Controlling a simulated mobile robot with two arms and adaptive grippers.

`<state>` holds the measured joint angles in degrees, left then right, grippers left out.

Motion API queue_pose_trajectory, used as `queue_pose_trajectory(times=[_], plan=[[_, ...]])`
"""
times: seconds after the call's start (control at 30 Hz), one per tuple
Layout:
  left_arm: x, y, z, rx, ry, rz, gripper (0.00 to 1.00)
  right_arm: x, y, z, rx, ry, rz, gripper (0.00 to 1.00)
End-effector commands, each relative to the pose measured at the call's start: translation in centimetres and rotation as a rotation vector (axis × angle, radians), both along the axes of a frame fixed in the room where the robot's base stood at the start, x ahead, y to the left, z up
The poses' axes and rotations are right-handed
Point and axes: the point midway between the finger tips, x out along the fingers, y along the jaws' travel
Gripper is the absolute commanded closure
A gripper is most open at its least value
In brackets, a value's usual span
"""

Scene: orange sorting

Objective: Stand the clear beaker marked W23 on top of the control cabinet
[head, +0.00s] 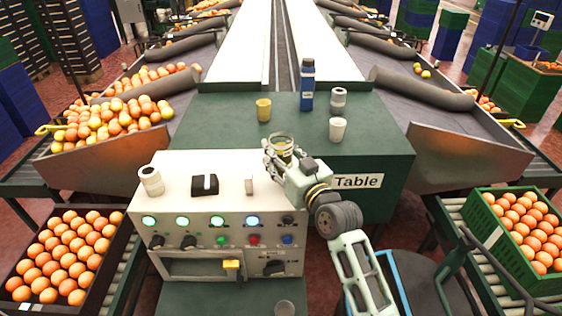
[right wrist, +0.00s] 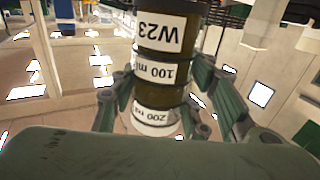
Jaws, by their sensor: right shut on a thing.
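The clear beaker marked W23 (head: 282,143) is held by my right gripper (head: 281,158). In the right wrist view the beaker (right wrist: 160,54) stands between the fingers, its W23, 100 ml and 200 ml labels upside down in the picture. It looks brownish there. In the head view it appears roughly upright, just beyond the back right corner of the control cabinet, against the green table; its height is hard to tell. The control cabinet (head: 215,206) is a cream box with lit buttons and knobs. My left gripper is not in view.
On the cabinet top are a white labelled cup (head: 151,180), a black switch box (head: 204,186) and a small pale piece (head: 249,185). The green table (head: 220,125) bears a yellow cup (head: 263,110), blue bottle (head: 307,87), grey-white container (head: 338,101) and white cup (head: 337,130).

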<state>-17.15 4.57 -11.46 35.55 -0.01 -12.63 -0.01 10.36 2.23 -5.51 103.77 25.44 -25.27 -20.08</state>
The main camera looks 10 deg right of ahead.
Motion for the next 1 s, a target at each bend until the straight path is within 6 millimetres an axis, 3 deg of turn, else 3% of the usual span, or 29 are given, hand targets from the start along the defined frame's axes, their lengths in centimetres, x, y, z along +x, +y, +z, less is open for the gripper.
queue_pose_trajectory(times=[0.2,0.6,0.63,0.83,1.0], plan=[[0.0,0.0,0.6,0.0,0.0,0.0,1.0,-0.1,-0.1,-3.1,-0.001,0.003,0.0,0.92],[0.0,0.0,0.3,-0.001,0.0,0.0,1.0,-0.1,-0.1,-3.7,0.001,0.001,-0.001,0.92],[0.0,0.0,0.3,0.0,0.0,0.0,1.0,-0.1,-0.1,-3.8,0.0,0.004,-0.001,0.57],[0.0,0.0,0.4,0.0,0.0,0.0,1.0,-0.1,-0.1,-3.8,0.0,0.004,-0.001,0.39],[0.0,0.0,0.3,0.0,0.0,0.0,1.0,-0.1,-0.1,-3.8,0.0,0.004,0.0,0.39]])
